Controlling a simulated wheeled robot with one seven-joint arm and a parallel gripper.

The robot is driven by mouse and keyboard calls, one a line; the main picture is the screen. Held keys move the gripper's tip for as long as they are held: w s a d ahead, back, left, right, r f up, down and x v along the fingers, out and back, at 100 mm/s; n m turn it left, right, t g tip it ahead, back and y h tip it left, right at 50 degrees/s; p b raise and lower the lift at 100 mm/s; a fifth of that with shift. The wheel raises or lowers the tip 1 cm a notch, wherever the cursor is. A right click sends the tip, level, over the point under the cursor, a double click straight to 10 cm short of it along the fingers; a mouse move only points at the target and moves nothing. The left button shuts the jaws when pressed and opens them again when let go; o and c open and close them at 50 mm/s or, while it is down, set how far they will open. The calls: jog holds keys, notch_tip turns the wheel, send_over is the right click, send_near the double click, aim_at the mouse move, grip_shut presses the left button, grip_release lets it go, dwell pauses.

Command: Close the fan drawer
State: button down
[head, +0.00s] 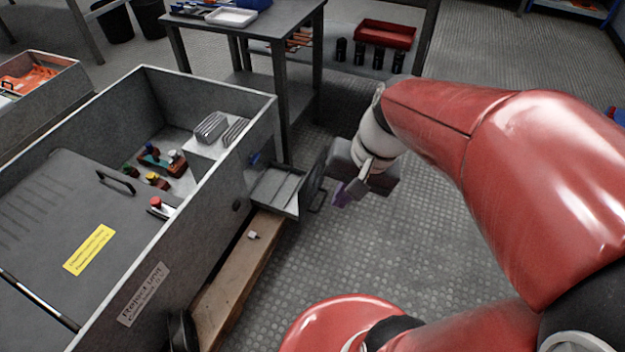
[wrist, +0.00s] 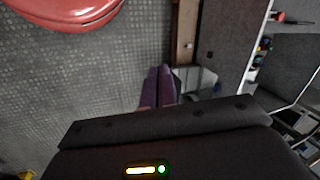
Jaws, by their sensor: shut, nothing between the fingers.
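The fan drawer (head: 277,190) is a small grey metal tray standing out from the right side of the grey cabinet (head: 120,310). It is open, and its front plate with a handle (head: 318,201) faces right. My gripper (head: 340,196) has purple fingers and is just right of that front plate. In the wrist view the fingers (wrist: 157,80) are together with nothing between them, and part of the drawer (wrist: 197,82) shows just to their right. I cannot tell whether the fingers touch the front plate.
A wooden beam (head: 236,262) runs along the cabinet's foot below the drawer, with a small white piece on it. A dark metal table (head: 290,50) stands behind. The patterned floor (head: 390,250) right of the drawer is clear apart from my arm and base.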

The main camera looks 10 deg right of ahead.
jog(key=w+f+m+g+y+b, duration=0.1)
jog(key=w+f+m+g+y, duration=0.1)
jog(key=w+f+m+y, duration=0.35)
jog(key=m+t+y+b, duration=0.3)
jog(key=m+t+y, duration=0.3)
jog(key=m+t, duration=0.7)
send_near(305, 181)
jog(key=w+a, duration=0.1)
jog(key=w+a+m+g, duration=0.1)
jog(key=w+a, duration=0.1)
jog(key=w+a+r+m, duration=0.1)
jog(key=a, duration=0.1)
jog(key=shift+w+a+g, duration=0.15)
jog(key=shift+g, duration=0.15)
jog(key=b+x, duration=0.2)
jog(key=x, duration=1.2)
jog(key=shift+f, duration=0.15)
jog(key=shift+w+a, duration=0.1)
